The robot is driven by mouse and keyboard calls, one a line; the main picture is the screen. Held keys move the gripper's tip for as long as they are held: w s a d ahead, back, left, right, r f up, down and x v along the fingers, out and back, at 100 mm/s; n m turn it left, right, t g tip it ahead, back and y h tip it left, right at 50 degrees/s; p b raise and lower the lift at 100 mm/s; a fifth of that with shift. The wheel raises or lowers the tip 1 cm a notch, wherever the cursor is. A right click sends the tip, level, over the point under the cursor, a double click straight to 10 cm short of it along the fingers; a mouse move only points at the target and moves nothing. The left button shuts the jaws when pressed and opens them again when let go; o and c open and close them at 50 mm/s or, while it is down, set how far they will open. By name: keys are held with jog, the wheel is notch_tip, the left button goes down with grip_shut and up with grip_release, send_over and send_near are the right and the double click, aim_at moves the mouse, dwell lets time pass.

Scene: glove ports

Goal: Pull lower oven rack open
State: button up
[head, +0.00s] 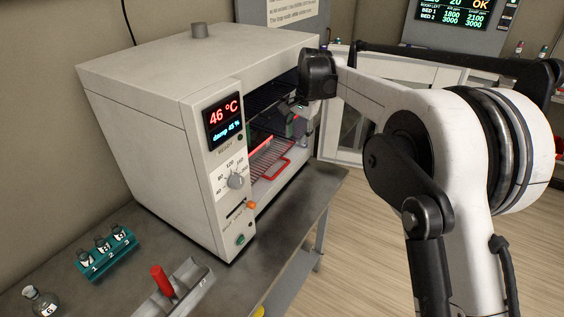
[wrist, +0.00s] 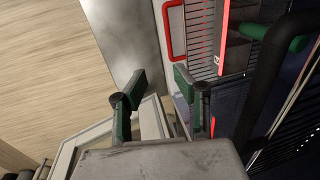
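The oven (head: 160,110) is a pale box on a bench, its front opening facing right with the door swung away. Inside, low down, is a wire rack (head: 262,160) with a red loop handle (head: 280,172) at its front. In the wrist view the red handle (wrist: 165,35) and the rack's wires (wrist: 200,35) show beyond my fingertips. My gripper (head: 298,112) is at the oven opening, above the handle in the head view. In the wrist view my gripper (wrist: 160,82) has its two green-padded fingers apart, with nothing between them. The handle is not between the fingers.
The open white door (head: 345,120) stands right of the opening, close to my arm. A teal vial rack (head: 107,255), a grey tray with a red-handled item (head: 162,280) and a small flask (head: 40,302) sit on the bench. Floor right of the bench is clear.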

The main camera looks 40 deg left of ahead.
aim_at(281, 169)
jog(key=x, duration=0.5)
jog(key=s+a+p+x, duration=0.1)
jog(key=x, duration=0.9)
jog(key=shift+s+a, duration=0.15)
jog(key=shift+a, duration=0.3)
jog(key=shift+c, duration=0.2)
grip_shut()
